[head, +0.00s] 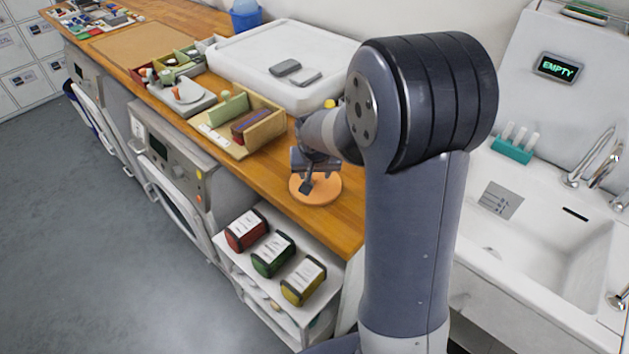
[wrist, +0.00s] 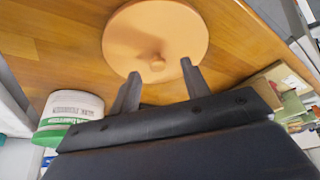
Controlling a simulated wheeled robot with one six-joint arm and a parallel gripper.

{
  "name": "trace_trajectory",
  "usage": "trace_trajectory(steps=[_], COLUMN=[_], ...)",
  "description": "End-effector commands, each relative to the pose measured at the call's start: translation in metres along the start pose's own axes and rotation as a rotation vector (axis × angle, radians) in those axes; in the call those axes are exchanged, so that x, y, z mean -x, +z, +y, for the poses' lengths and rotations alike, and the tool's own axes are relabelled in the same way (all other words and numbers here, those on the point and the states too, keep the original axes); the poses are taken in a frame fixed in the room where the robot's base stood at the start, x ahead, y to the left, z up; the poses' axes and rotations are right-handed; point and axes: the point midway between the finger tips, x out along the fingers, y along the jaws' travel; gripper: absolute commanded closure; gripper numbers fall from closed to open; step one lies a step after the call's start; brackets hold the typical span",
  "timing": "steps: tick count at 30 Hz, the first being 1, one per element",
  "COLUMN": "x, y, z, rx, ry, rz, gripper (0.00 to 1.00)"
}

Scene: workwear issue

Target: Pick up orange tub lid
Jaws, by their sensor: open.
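The orange tub lid (head: 325,190) is a flat round disc lying on the wooden counter near its front edge. In the wrist view my gripper (wrist: 158,68) is open, with one finger on each side of the knob's line and nothing between the tips. I cannot tell whether the fingertips touch the lid.
A wooden box with compartments (head: 262,140) and a large white tray (head: 245,65) stand on the counter. Red, green and yellow packs (head: 272,252) sit on a shelf below. A white tub with a green band (wrist: 70,110) shows in the wrist view. A sink (head: 560,250) is at the right.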

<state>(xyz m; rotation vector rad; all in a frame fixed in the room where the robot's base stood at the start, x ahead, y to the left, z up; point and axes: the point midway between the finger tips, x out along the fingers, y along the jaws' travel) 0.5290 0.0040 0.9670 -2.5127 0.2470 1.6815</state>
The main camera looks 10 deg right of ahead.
Motion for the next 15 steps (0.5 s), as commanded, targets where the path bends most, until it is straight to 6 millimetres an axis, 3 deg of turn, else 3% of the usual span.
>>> trace_trajectory(steps=[6,15], x=[-0.021,-0.023], y=[0.0,0.0], z=[0.0,0.0], rx=[0.0,0.0], ry=[0.001,0.0], rz=[-0.002,0.001], gripper=[0.56,0.56])
